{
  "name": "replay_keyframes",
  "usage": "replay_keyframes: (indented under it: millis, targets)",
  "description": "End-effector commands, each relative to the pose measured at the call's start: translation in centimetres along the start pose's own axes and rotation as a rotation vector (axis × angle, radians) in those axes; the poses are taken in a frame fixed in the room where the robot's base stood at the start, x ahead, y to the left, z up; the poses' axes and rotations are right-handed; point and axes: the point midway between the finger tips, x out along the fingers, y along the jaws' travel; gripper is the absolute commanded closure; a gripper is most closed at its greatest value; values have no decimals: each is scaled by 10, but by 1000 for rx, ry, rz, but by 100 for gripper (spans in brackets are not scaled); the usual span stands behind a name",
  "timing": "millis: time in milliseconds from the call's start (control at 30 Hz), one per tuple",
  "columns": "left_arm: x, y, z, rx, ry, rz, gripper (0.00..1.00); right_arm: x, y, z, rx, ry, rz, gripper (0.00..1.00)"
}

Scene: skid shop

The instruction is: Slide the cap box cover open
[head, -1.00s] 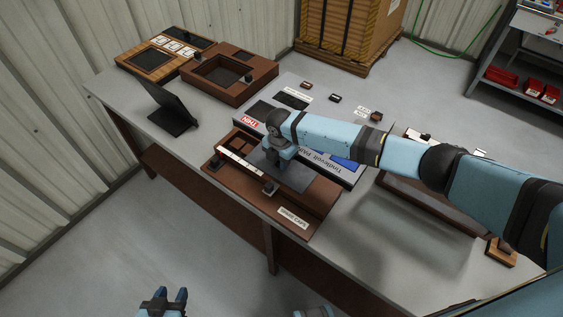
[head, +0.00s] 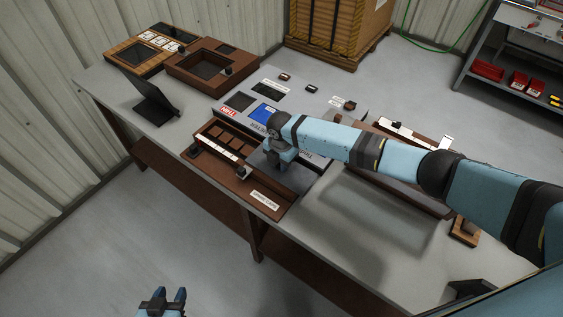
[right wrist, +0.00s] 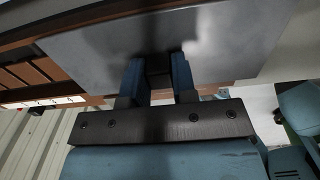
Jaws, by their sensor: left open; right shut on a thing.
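The cap box (head: 225,167) is a long brown wooden tray on the bench, with a white label strip and a "spare caps" label at its right end. Its grey flat cover (head: 292,176) lies over the right part; several small compartments (head: 226,141) at the left are uncovered. My right gripper (head: 279,164) is over the cover. In the right wrist view my right gripper (right wrist: 158,80) is shut on the cover's dark knob (right wrist: 158,62), with the grey cover (right wrist: 100,45) around it. My left gripper (head: 162,300) is open and empty, low in front of the bench.
A black stand (head: 155,105) and brown trays (head: 212,70) stand at the bench's left. A printed mat (head: 240,103) lies behind the box. A long brown tray (head: 432,204) lies right of it, partly behind my right arm.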

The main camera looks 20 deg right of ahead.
Motion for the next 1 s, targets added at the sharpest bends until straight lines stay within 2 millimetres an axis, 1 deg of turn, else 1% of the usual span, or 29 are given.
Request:
replay_keyframes:
  millis: [367,400,500,833,933,1000]
  targets:
    - [0,-1,-3,0,4,-1,57,3,-4,-1,-1,2,-11,100]
    - [0,-1,-3,0,4,-2,57,3,-4,-1,-1,2,-11,70]
    - [0,-2,-3,1,5,-3,57,3,-4,0,-1,2,-10,49]
    - [0,-2,-2,0,4,-2,57,-1,-2,0,-1,0,-5,49]
    - [1,-2,-2,0,4,-2,57,-11,-1,0,-1,0,-4,49]
    - [2,-1,-1,0,4,-2,57,-23,-1,1,-2,0,-2,49]
